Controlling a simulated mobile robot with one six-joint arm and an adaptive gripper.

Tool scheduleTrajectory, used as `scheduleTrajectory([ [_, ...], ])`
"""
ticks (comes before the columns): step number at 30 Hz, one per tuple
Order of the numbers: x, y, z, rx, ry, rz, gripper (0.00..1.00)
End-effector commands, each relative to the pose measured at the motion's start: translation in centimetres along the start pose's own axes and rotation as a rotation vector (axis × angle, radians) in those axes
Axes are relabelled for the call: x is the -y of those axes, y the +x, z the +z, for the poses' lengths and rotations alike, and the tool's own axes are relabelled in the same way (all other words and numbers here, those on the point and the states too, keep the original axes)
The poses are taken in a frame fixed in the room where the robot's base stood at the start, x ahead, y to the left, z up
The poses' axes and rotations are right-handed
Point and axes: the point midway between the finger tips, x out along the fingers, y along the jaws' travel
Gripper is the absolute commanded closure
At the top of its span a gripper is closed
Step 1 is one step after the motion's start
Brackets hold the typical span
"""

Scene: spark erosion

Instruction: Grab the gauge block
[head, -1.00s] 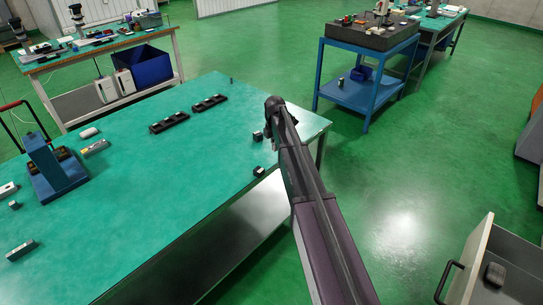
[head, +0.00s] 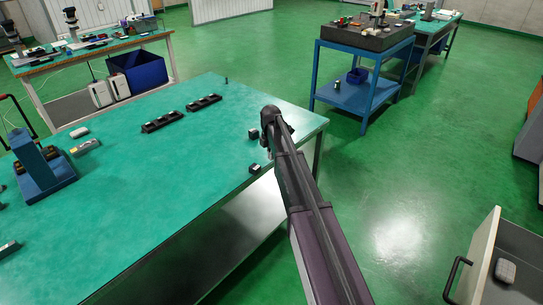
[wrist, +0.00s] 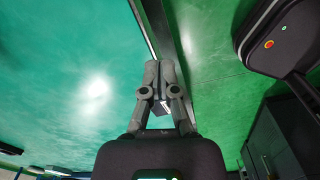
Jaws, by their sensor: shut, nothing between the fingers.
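Two small dark blocks lie near the right edge of the green-topped table: one block (head: 254,134) is just left of my gripper (head: 270,116), the other block (head: 254,168) is nearer the front edge. I cannot tell which of them, if either, is the gauge block. In the wrist view my gripper (wrist: 160,68) has its two fingers together, with nothing held. A small dark block with a pale face (wrist: 160,106) shows behind the finger links, beyond them. In the head view my own arm hides the fingertips.
The green table (head: 200,150) also carries two black racks (head: 163,122) and a blue stand (head: 42,172). A blue cart (head: 362,95) stands behind right. An open drawer (head: 480,262) is at lower right. The table's middle is clear.

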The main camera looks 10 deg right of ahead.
Motion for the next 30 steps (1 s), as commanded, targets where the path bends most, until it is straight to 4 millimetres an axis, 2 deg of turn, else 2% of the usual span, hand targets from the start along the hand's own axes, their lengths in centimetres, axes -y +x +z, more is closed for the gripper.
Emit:
scheduleTrajectory([
  [1, 0.0, 0.8, 0.0, 0.0, 0.0, 0.0, 1.0],
  [13, 0.0, 3.7, 0.0, 0.0, 0.0, 0.0, 1.0],
  [16, 0.1, 3.2, -1.8, -0.001, -0.004, 0.0, 1.0],
  [21, 0.1, 3.2, -3.3, 0.0, -0.002, 0.0, 1.0],
  [30, 0.0, 3.2, -4.1, 0.0, -0.001, 0.0, 1.0],
])
